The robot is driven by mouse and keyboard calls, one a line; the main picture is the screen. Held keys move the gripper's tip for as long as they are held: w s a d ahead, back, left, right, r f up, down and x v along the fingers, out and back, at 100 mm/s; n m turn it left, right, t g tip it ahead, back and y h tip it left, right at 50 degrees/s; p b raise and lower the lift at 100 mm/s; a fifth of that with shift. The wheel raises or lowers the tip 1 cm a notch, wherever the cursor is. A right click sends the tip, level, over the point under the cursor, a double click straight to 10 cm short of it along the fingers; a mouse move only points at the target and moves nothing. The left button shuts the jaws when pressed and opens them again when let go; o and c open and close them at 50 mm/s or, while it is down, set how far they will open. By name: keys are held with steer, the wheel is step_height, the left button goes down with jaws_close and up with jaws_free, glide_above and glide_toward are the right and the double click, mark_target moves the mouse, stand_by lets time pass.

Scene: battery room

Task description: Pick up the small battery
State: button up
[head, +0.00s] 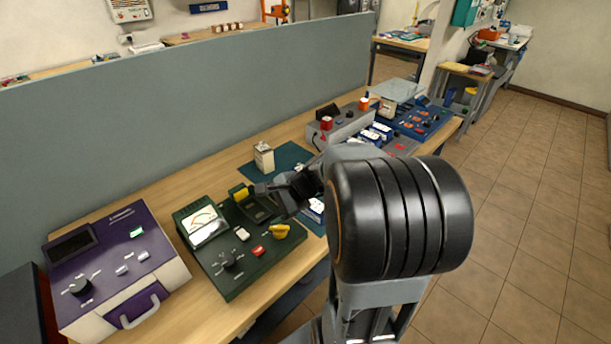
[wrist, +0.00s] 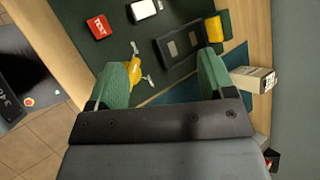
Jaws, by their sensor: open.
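A small cream box-shaped battery (head: 264,158) with terminals on top stands upright on a teal mat (head: 290,155) on the bench. In the wrist view the battery (wrist: 254,79) shows just right of the right finger, outside the jaws; I cannot tell whether they touch. My gripper (head: 287,190) is over the bench between the dark green tester and the battery, partly hidden by my arm. In the wrist view my gripper (wrist: 160,62) is open with green finger pads and nothing held between them.
The dark green tester (head: 215,262) has a meter, a red switch and yellow clamps (wrist: 134,72). A purple unit (head: 120,250) stands at the left. A grey box (head: 345,125) and blue panels (head: 425,115) crowd the right. A grey partition (head: 180,95) rises behind.

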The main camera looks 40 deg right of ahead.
steer(key=w+d+f+m+t+h, duration=0.2)
steer(key=d+m+t, duration=0.2)
steer(key=d+m, duration=0.6)
steer(key=w+d+f+m+t+h, duration=0.25)
steer(key=d+m, duration=0.45)
steer(key=d, duration=0.5)
steer(key=shift+m+t+h, duration=0.35)
steer(key=shift+m, duration=0.15)
steer(key=x, duration=0.4)
steer(key=f+p+x, duration=0.1)
steer(key=x, duration=0.1)
steer(key=shift+w+d+f, duration=0.1)
steer(key=shift+w+d, duration=0.1)
steer(key=shift+p+x, duration=0.95)
steer(key=shift+x, duration=2.05)
steer(key=c, duration=1.4)
